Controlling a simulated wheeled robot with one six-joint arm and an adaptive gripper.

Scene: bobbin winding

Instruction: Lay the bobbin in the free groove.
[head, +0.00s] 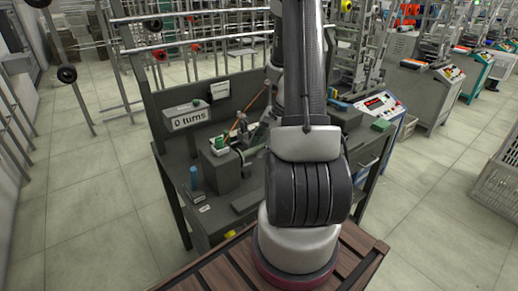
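My arm stands in the middle of the head view and covers part of the dark workbench (215,218). My gripper cannot be made out; the arm's links hide the area behind them. A small winding device (240,138) with green, white and copper-coloured parts stands on the bench, left of my arm. A dark block (221,166) sits at its front left. I cannot pick out the bobbin or the free groove for certain at this size; either may be among these small parts or hidden behind my arm.
A blue cylinder (193,178) stands near the left edge. A grey crate (497,185) is at the far right. The floor left of the bench is clear.

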